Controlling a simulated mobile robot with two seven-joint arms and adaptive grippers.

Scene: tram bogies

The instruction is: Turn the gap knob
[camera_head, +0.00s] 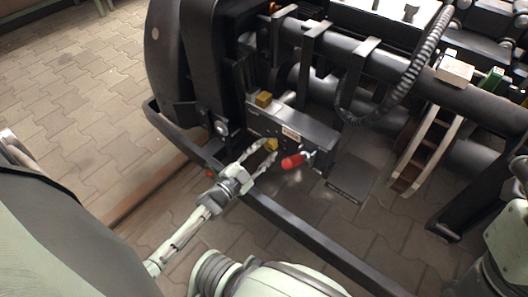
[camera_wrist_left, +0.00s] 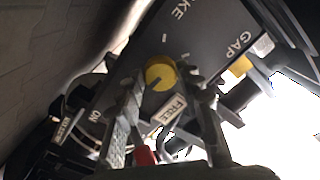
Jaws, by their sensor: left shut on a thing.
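A round yellow knob (camera_wrist_left: 160,73) with a dark slot sits on the dark panel of a box (camera_head: 305,134) on the bogie. It also shows in the head view (camera_head: 271,145). My left gripper (camera_head: 268,151) is shut on this knob, one finger on each side; the fingers also show in the wrist view (camera_wrist_left: 168,92). The word GAP (camera_wrist_left: 238,43) is printed on the panel, right of the knob in the wrist view. A second yellow piece (camera_head: 263,99) stands at the box's top edge. My right gripper is not clearly visible.
A red handle (camera_head: 297,160) sticks out close to the right of the knob. A black rail (camera_head: 300,237) runs in front of the box, below my left gripper. A ribbed hose (camera_head: 408,80) hangs to the right. Paved floor (camera_head: 75,90) lies open at the left.

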